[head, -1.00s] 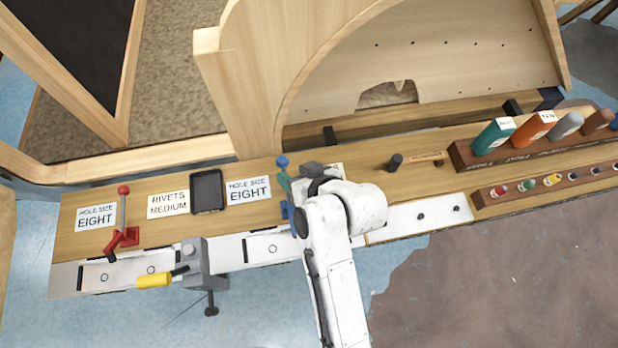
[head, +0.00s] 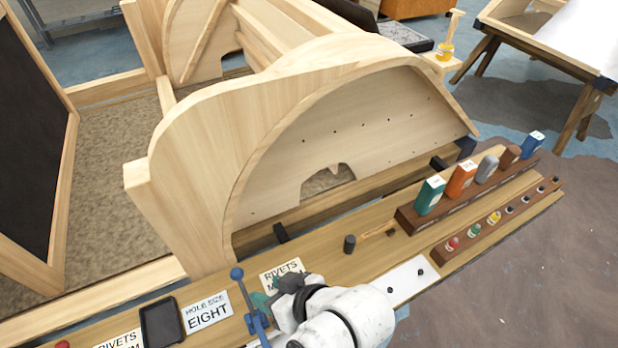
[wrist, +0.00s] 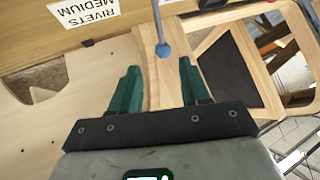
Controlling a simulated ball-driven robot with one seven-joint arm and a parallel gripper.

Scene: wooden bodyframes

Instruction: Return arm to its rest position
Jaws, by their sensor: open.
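My gripper (wrist: 157,92) shows in the wrist view with two green fingers spread apart and nothing between them. In the head view my white arm comes in from the bottom, and the gripper (head: 265,297) is partly hidden behind the wrist. It is over the wooden bench (head: 330,255), close to a blue-knobbed lever (head: 237,274). The lever's blue knob (wrist: 163,50) also shows beyond the fingers in the wrist view. I cannot tell whether the gripper touches the lever.
A "RIVETS MEDIUM" card (head: 283,276) and a "HOLE SIZE EIGHT" card (head: 207,312) lie by a dark tablet (head: 162,322). A rack of coloured blocks (head: 412,219) stands at right. The tall wooden bodyframe (head: 190,175) rises behind the bench.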

